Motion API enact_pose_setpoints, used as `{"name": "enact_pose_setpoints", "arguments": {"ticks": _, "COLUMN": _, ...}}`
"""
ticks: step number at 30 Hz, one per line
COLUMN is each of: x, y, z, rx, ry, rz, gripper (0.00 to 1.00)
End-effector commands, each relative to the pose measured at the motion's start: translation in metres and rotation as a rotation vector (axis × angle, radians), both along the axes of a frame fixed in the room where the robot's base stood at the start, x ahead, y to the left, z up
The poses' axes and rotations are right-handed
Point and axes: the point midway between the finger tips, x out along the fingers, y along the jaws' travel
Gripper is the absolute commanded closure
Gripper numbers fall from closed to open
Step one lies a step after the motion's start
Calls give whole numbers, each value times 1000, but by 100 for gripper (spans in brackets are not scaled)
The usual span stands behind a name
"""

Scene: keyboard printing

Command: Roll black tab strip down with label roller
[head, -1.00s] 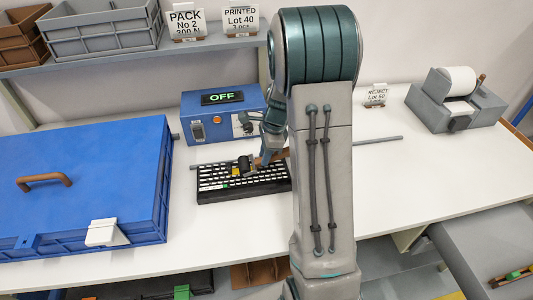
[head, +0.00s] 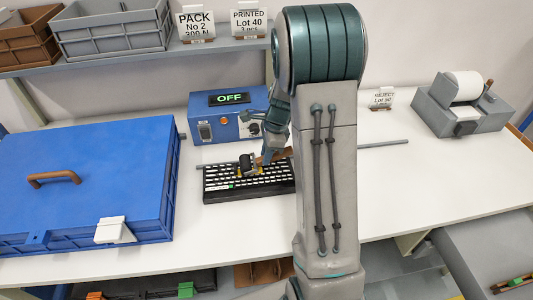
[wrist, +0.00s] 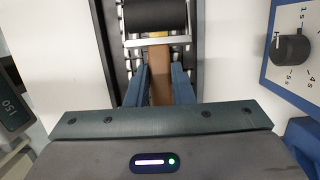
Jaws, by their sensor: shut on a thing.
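My gripper (head: 270,152) is shut on the brown wooden handle (wrist: 159,82) of the label roller (head: 247,163). The black roller cylinder (wrist: 156,14) and its pale metal frame lie over the keyboard (head: 222,194) in the head view. I cannot tell whether the cylinder touches the keys. Small yellow patches show beside the roller. I cannot make out the black tab strip; the roller and my arm cover part of the keyboard.
A blue device (head: 207,121) with an "OFF" display stands behind the keyboard; its dial (wrist: 292,49) shows in the wrist view. A large blue lidded case (head: 90,150) fills the left. A grey label printer (head: 455,105) stands at the right.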

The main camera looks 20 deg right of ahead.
Motion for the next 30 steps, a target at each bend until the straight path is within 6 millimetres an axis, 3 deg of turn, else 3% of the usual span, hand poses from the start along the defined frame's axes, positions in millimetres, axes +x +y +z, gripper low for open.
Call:
{"name": "enact_pose_setpoints", "arguments": {"ticks": 1, "x": 0, "y": 0, "z": 11, "rx": 0, "ry": -2, "rz": 1, "gripper": 100}}
{"name": "enact_pose_setpoints", "arguments": {"ticks": 18, "x": 1, "y": 0, "z": 66, "rx": 0, "ry": -2, "rz": -1, "gripper": 100}}
{"name": "enact_pose_setpoints", "arguments": {"ticks": 30, "x": 1, "y": 1, "z": 65, "rx": 0, "ry": -1, "rz": 15, "gripper": 100}}
